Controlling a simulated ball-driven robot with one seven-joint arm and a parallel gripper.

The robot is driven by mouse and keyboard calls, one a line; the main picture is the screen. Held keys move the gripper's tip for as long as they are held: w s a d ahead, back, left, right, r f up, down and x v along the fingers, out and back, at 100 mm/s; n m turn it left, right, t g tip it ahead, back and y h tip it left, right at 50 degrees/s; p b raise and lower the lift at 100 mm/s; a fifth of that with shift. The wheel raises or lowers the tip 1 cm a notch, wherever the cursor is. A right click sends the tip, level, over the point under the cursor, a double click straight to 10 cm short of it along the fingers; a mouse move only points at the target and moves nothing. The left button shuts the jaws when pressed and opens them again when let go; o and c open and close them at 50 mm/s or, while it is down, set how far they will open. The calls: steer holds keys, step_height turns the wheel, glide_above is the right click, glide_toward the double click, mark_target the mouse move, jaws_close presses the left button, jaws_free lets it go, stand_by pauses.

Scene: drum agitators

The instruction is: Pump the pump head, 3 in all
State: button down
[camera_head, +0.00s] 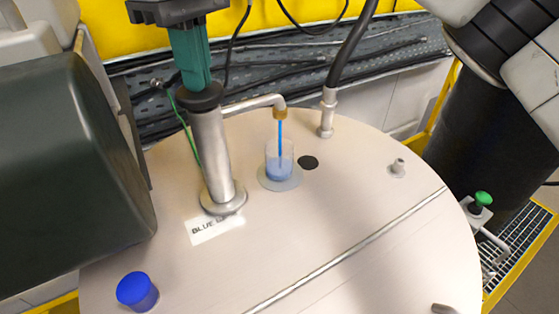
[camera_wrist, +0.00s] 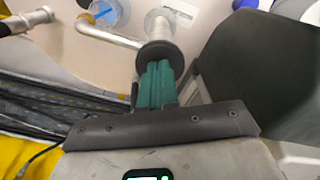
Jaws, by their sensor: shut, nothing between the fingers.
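The pump (camera_head: 212,150) stands upright on the round drum lid, a metal cylinder with a black pump head (camera_head: 200,100) on top. My gripper (camera_head: 199,84) is shut and empty, its teal fingers pointing down onto the pump head and appearing to touch it. The wrist view also shows the teal fingertips (camera_wrist: 158,66) against the black pump head (camera_wrist: 160,50). A bent spout (camera_head: 255,102) runs right from the pump. A blue stream (camera_head: 280,135) falls from its nozzle into a clear cup (camera_head: 279,162) with blue liquid in it.
The pale drum lid (camera_head: 330,230) carries a partly hidden label (camera_head: 212,230) reading "BLUE", a blue cap (camera_head: 137,291) and a hose fitting (camera_head: 327,115). A dark rounded housing (camera_head: 70,160) stands close on the left. Cables run behind along a grey tray.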

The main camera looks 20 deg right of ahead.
steer(key=shift+f, duration=0.1)
steer(key=shift+r+p, duration=2.25)
steer(key=shift+p, duration=0.3)
steer(key=shift+f, duration=0.15)
